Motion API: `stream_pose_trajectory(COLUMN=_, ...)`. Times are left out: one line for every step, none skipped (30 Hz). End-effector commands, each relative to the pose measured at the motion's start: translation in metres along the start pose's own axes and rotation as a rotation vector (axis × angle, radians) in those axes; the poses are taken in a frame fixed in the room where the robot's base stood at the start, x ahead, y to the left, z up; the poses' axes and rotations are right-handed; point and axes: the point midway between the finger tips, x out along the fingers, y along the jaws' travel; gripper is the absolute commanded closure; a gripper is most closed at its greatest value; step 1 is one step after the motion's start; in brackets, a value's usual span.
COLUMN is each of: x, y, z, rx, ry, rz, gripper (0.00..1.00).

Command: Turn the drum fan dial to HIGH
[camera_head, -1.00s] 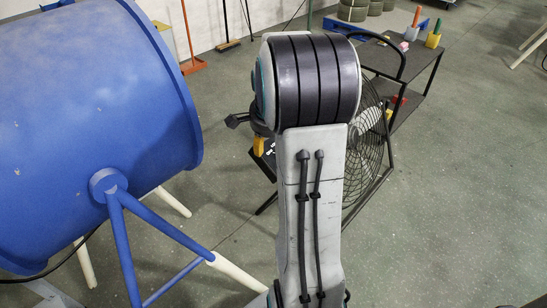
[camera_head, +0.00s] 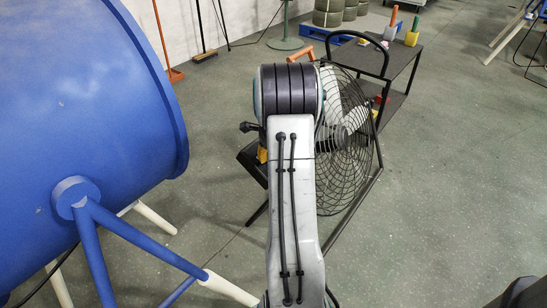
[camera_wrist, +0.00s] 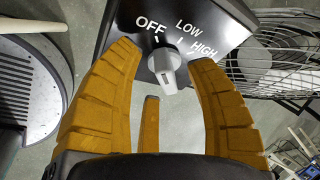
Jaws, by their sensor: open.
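The drum fan (camera_head: 348,165) with its black wire cage stands behind my arm in the head view; its cage also shows at the right of the wrist view (camera_wrist: 275,55). In the wrist view its black control panel (camera_wrist: 232,22) carries the white words OFF, LOW and HIGH. The grey dial (camera_wrist: 165,70) sits below these words, its upper end nearest the OFF mark. My gripper (camera_wrist: 165,56) is open, with yellow fingers spread left and right of the dial. Contact with the dial cannot be told. In the head view my arm hides most of the gripper and the panel.
A large blue drum (camera_head: 85,100) on blue and white legs fills the left. A dark cart (camera_head: 395,65) with small coloured items stands behind the fan. Brooms lean by the back wall. The floor (camera_head: 450,190) to the right is mostly clear.

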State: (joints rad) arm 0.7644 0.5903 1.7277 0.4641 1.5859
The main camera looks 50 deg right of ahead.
Motion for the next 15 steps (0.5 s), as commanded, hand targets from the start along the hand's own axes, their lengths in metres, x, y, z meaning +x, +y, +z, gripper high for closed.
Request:
stream_pose_trajectory(x=0.0045, y=0.0006, z=0.0001, rx=0.000, ry=0.000, rz=0.002, gripper=0.50)
stream_pose_trajectory(x=0.0060, y=0.0006, z=0.0001, rx=-0.001, ry=0.000, rz=0.002, gripper=0.50)
stream_pose_trajectory(x=0.0075, y=0.0006, z=0.0001, rx=-0.001, ry=0.000, rz=0.002, gripper=0.50)
stream_pose_trajectory(x=0.0083, y=0.0005, z=0.0001, rx=-0.001, ry=0.000, rz=0.001, gripper=0.50)
stream_pose_trajectory(x=0.0090, y=0.0005, z=0.0001, rx=-0.001, ry=0.000, rz=0.001, gripper=0.50)
stream_pose_trajectory(x=0.0096, y=0.0004, z=0.0001, rx=-0.001, ry=0.000, rz=0.001, gripper=0.50)
stream_pose_trajectory(x=0.0099, y=0.0004, z=0.0001, rx=-0.001, ry=0.000, rz=0.001, gripper=0.50)
stream_pose_trajectory(x=0.0101, y=0.0003, z=0.0001, rx=-0.001, ry=0.000, rz=0.001, gripper=0.50)
stream_pose_trajectory(x=0.0102, y=0.0003, z=0.0001, rx=-0.001, ry=0.000, rz=0.001, gripper=0.50)
stream_pose_trajectory(x=0.0101, y=0.0003, z=0.0001, rx=-0.001, ry=0.000, rz=0.001, gripper=0.50)
stream_pose_trajectory(x=0.0101, y=0.0002, z=0.0001, rx=-0.001, ry=0.000, rz=0.001, gripper=0.50)
stream_pose_trajectory(x=0.0101, y=0.0003, z=0.0001, rx=-0.001, ry=0.000, rz=0.001, gripper=0.50)
stream_pose_trajectory(x=0.0100, y=0.0003, z=0.0001, rx=-0.001, ry=0.000, rz=0.001, gripper=0.50)
stream_pose_trajectory(x=0.0100, y=0.0003, z=0.0001, rx=-0.001, ry=0.000, rz=0.001, gripper=0.50)
stream_pose_trajectory(x=0.0100, y=0.0003, z=0.0002, rx=-0.001, ry=0.000, rz=0.001, gripper=0.48)
